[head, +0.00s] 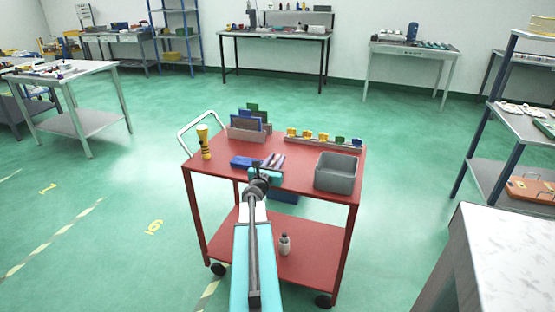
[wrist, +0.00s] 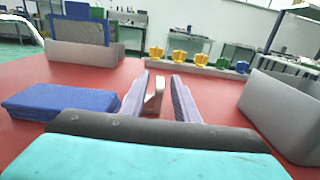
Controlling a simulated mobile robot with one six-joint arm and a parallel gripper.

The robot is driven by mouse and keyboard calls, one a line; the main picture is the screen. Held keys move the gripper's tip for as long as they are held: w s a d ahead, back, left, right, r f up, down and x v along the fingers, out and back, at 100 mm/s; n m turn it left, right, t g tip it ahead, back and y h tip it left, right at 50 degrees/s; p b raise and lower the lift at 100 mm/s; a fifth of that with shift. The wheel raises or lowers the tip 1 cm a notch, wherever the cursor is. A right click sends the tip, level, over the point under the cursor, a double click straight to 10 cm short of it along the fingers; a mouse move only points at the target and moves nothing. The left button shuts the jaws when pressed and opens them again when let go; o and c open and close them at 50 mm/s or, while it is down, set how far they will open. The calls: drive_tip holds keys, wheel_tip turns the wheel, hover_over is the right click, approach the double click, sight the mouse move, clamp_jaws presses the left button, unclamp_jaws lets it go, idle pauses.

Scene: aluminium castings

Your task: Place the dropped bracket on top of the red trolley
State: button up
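The red trolley (head: 300,172) stands in the middle of the head view, and its red top (wrist: 222,100) fills much of the wrist view. My gripper (head: 273,160) is low over the trolley top, near its middle. In the wrist view its two fingers (wrist: 160,76) are apart. A small grey-brown bracket (wrist: 154,96) stands between them, with a gap to the right finger and a narrower one to the left. It appears to be on the red top, though its base is partly hidden. I cannot make out the bracket clearly in the head view.
On the trolley top, a blue box (head: 241,162) lies left of my gripper and a grey bin (head: 336,173) stands right. Behind are a holder with upright plates (head: 245,133), a rail of yellow, blue and green pieces (head: 322,140) and a yellow-black bottle (head: 204,142) at left.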

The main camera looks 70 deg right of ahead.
drive_tip(key=shift+s+a+b, duration=0.15)
drive_tip(key=shift+a+b, duration=0.1)
drive_tip(key=shift+a, duration=2.45)
drive_tip(key=shift+s+a+b, duration=0.15)
drive_tip(key=shift+a+b, duration=0.1)
drive_tip(key=shift+a, duration=2.4)
